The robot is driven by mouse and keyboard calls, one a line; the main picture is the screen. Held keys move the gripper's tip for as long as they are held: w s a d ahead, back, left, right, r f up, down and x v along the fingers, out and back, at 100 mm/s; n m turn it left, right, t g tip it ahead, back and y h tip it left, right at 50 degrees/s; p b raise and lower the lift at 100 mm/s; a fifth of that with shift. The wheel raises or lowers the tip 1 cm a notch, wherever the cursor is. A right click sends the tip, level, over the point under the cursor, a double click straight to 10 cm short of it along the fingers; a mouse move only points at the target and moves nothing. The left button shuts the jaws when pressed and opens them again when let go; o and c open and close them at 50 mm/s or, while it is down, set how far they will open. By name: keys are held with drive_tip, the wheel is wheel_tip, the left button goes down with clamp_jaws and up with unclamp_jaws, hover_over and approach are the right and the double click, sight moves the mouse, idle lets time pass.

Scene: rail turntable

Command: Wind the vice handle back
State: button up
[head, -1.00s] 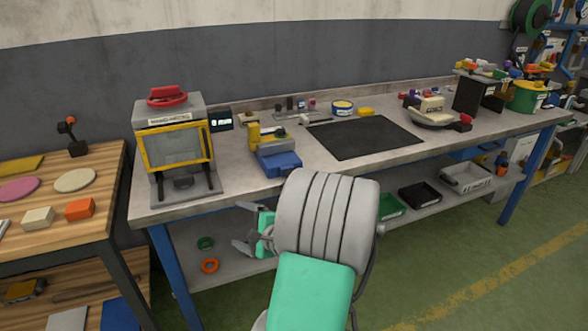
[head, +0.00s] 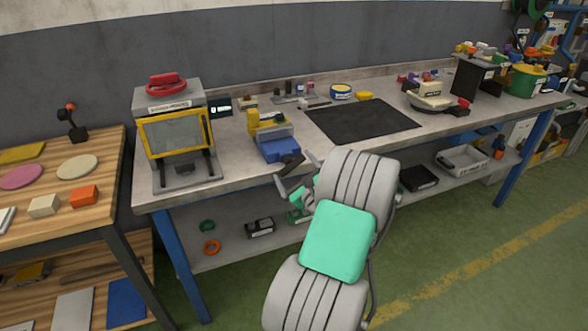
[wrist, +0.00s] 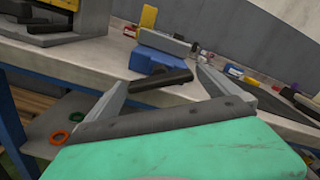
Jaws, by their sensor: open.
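The blue vice (head: 277,150) stands at the front edge of the workbench, with a yellow part (head: 268,122) at its top. The vice also shows in the wrist view (wrist: 152,61). Its dark handle (wrist: 162,81) sticks out at the front; in the head view the handle (head: 291,164) is small and partly crossed by my fingers. My gripper (head: 296,172) is open in front of the vice. In the wrist view my gripper (wrist: 162,75) has the handle between its spread fingertips, with gaps visible; I cannot tell the depth, and no grip shows.
A yellow-framed machine (head: 176,145) with a red top stands left of the vice. A dark mat (head: 362,121) lies to the right on the workbench (head: 228,180). Small bins and rings lie on the shelf below. A wooden table (head: 103,196) stands at left.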

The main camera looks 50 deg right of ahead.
drive_tip(key=shift+c, duration=0.4)
drive_tip(key=c, duration=1.1)
